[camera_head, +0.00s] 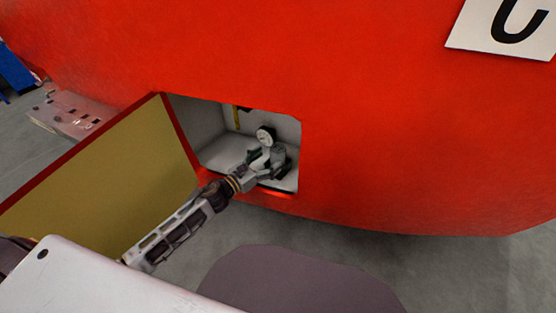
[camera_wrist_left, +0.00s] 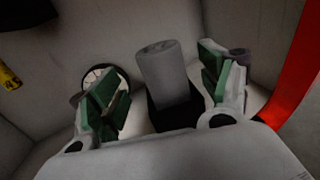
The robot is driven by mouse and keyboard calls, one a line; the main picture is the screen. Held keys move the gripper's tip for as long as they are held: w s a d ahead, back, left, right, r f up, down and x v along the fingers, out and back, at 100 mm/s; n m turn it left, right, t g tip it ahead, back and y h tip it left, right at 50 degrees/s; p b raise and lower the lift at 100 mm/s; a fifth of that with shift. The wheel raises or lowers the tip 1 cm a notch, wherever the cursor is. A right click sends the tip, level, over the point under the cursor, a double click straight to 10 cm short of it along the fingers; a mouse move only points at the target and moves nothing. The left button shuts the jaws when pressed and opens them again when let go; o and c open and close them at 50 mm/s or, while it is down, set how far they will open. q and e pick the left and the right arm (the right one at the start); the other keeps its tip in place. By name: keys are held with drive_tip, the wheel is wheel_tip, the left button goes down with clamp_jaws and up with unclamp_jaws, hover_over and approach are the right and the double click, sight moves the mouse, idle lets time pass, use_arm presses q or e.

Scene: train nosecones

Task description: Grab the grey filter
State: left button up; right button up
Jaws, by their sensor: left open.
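The grey filter (camera_wrist_left: 163,75) is a grey cylinder standing inside the compartment, seen in the left wrist view between the two fingers of my left gripper (camera_wrist_left: 158,92). Its lower part is dark and partly hidden by the gripper body. The fingers, with green pads, are open and apart on either side of it. In the head view my left gripper (camera_head: 272,160) reaches into the opening, and I cannot clearly make out the filter there. My right gripper is not in view.
The compartment (camera_head: 222,148) sits in a red nosecone (camera_head: 400,130), with its door (camera_head: 120,180) swung open at the left. A round white gauge (camera_head: 265,135) is close by the gripper; it also shows in the left wrist view (camera_wrist_left: 101,80). A yellow item (camera_wrist_left: 9,78) is at the left.

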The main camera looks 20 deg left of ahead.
sight(272, 157)
use_arm(q)
drive_tip(key=shift+w, duration=0.1)
idle(0.3)
drive_tip(key=shift+x, duration=2.45)
drive_tip(key=shift+d+f, duration=0.15)
drive_tip(key=shift+f, duration=0.05)
drive_tip(key=shift+c, duration=0.4)
drive_tip(key=c, duration=1.2)
drive_tip(key=shift+o, duration=0.2)
drive_tip(key=shift+r, duration=0.1)
